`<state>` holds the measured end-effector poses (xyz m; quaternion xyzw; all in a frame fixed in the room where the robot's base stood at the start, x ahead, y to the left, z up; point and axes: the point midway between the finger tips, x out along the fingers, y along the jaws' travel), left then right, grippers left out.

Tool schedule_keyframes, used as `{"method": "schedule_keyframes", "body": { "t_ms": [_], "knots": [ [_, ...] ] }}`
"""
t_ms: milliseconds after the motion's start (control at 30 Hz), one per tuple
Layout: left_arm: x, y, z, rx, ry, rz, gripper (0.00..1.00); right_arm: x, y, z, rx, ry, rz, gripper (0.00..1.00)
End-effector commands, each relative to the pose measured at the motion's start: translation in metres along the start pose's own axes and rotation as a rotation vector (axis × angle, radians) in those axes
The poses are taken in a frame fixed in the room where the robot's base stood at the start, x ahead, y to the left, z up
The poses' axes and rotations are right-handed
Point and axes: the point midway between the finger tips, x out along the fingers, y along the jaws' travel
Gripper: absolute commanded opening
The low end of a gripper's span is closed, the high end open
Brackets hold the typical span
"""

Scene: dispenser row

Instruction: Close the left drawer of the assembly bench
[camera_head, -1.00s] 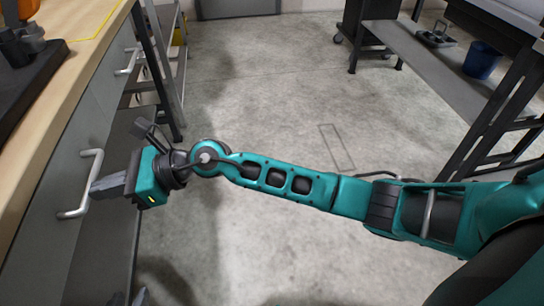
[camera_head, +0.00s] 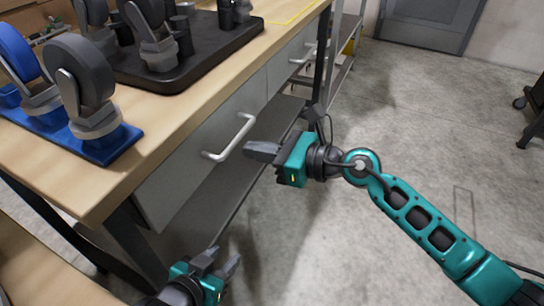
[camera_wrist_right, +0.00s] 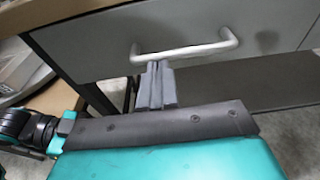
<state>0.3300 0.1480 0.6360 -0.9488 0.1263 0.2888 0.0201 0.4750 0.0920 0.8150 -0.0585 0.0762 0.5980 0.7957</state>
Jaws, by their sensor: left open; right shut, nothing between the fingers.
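The assembly bench (camera_head: 190,106) has a grey left drawer (camera_head: 178,186) with a pale bar handle (camera_head: 230,137). The drawer front looks about flush with its neighbour; I cannot tell if a small gap is left. My right gripper (camera_head: 250,152) is shut and empty, with its fingertips close to the handle. In the right wrist view, the handle (camera_wrist_right: 183,52) lies just beyond the shut fingers (camera_wrist_right: 157,85), near its left end; contact is unclear. My left gripper (camera_head: 222,262) is open and empty, low beside the bench's near end.
Caster wheels stand on a blue tray (camera_head: 100,147) and a black tray (camera_head: 200,55) on the bench. A second drawer (camera_head: 291,72) sits farther along. A metal shelf rack (camera_head: 343,50) stands beyond the bench. The concrete floor (camera_head: 400,130) to the right is open.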

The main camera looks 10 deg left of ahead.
Motion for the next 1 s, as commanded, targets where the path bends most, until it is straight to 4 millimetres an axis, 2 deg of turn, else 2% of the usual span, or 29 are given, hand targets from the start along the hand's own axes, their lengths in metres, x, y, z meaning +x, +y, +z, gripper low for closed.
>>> {"method": "schedule_keyframes", "body": {
  "t_ms": [67, 300, 500, 633, 833, 933, 1000],
  "knots": [
    [0.002, 0.0, 0.003, 0.0, 0.0, 0.0, 0.43, -0.005, -0.005, 0.0, -0.002, 0.002, 0.0, 0.0],
    [-0.002, 0.001, -0.001, 0.001, -0.004, 0.002, 0.43, -0.065, -0.005, -0.001, 0.0, 0.007, -0.001, 0.0],
    [-0.002, -0.001, -0.001, 0.008, -0.004, 0.001, 0.43, -0.095, -0.005, -0.001, 0.002, 0.005, 0.0, 0.0],
    [-0.002, -0.002, -0.001, 0.011, -0.004, 0.001, 0.43, -0.104, -0.004, 0.0, 0.0, 0.004, 0.001, 0.0],
    [-0.002, -0.002, -0.002, 0.011, -0.003, 0.0, 0.43, -0.105, -0.003, 0.001, 0.026, -0.011, 0.0, 0.0],
    [-0.002, -0.002, -0.002, 0.011, -0.003, 0.0, 0.43, -0.103, 0.004, 0.007, 0.168, -0.096, -0.011, 0.0],
    [-0.002, -0.002, -0.002, 0.011, -0.002, 0.0, 0.43, -0.103, 0.008, 0.014, 0.364, -0.208, -0.031, 0.0]
  ]
}}
